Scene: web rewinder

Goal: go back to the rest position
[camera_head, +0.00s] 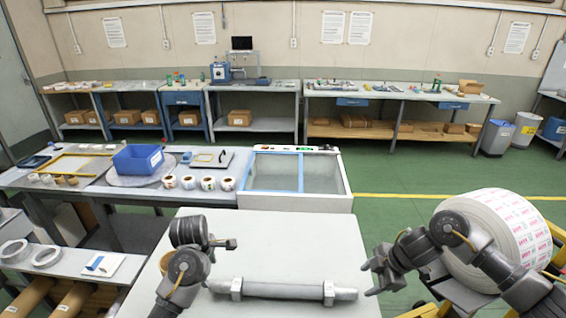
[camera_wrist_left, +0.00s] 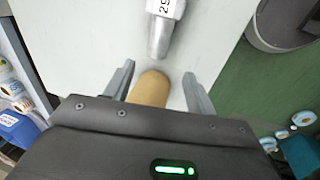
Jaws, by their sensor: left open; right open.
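My left gripper (camera_head: 231,244) is over the white table (camera_head: 300,235) near its left side, with its fingers apart. In the left wrist view, the fingers of the left gripper (camera_wrist_left: 159,72) are open, and a tan rounded end (camera_wrist_left: 150,89) shows between them; I cannot tell whether they touch it. A grey shaft (camera_head: 285,290) with two collars lies across the front of the table, and a metal end marked "29" (camera_wrist_left: 160,35) shows in the wrist view. My right gripper (camera_head: 374,276) is open and looks empty, beside the table's right edge and left of the large printed roll (camera_head: 510,230).
The large roll sits on a yellow-framed stand (camera_head: 440,305) at right. A blue bin (camera_head: 138,158) and several small rolls (camera_head: 208,183) are on the left bench. A glass-topped box (camera_head: 275,172) is behind the white table. Green floor (camera_head: 430,175) is clear beyond the roll.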

